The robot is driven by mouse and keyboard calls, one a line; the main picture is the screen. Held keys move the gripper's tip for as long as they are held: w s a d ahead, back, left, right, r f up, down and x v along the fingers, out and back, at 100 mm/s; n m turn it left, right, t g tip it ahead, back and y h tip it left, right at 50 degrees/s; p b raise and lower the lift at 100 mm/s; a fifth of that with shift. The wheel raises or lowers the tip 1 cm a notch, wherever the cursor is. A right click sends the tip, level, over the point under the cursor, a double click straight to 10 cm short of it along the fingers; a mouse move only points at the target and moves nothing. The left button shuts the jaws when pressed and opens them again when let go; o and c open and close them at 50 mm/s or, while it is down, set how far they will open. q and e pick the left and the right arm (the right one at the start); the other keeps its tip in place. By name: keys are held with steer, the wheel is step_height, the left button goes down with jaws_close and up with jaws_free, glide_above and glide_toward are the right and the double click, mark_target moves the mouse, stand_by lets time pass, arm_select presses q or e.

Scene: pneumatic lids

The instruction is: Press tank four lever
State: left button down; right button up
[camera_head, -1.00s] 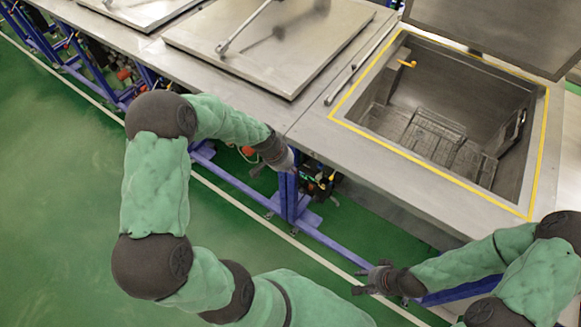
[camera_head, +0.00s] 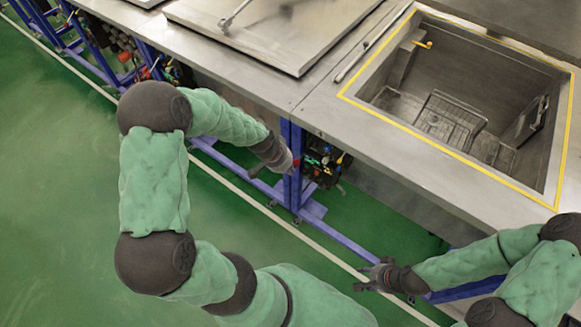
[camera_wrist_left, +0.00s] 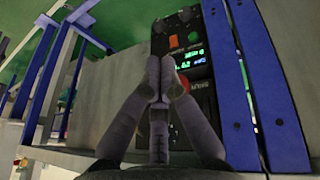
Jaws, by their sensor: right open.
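The open tank (camera_head: 340,118) has a yellow-edged rim and stands at the right of the head view. Its lid (camera_head: 480,22) is raised behind it. A dark control unit (camera_head: 322,160) sits under the bench's front edge, beside a blue post. In the left wrist view, a black control box (camera_wrist_left: 199,66) with a red button and a lit green display stands behind the fingers. My right gripper (camera_head: 362,278) is open and empty. I cannot make out a lever clearly.
A closed steel lid (camera_head: 275,30) covers the tank to the left. Blue frame posts (camera_head: 291,165) and a low blue rail (camera_head: 335,240) run along the bench front. More blue posts (camera_wrist_left: 230,90) flank the box in the wrist view. The green floor (camera_head: 60,200) is clear.

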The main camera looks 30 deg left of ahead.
arm_select(q)
step_height(320, 180, down, 3)
steer(key=shift+w+r+b, duration=0.1)
steer(key=shift+b, duration=0.85)
arm_select(e)
step_height(320, 180, down, 3)
steer(key=shift+r, duration=0.15)
arm_select(q)
steer(key=shift+r, duration=0.15)
arm_select(e)
steer(key=shift+r, duration=0.2)
arm_select(q)
steer(key=shift+r+p, duration=0.6)
arm_select(e)
steer(key=shift+r, duration=0.4)
arm_select(q)
steer(key=shift+r, duration=0.1)
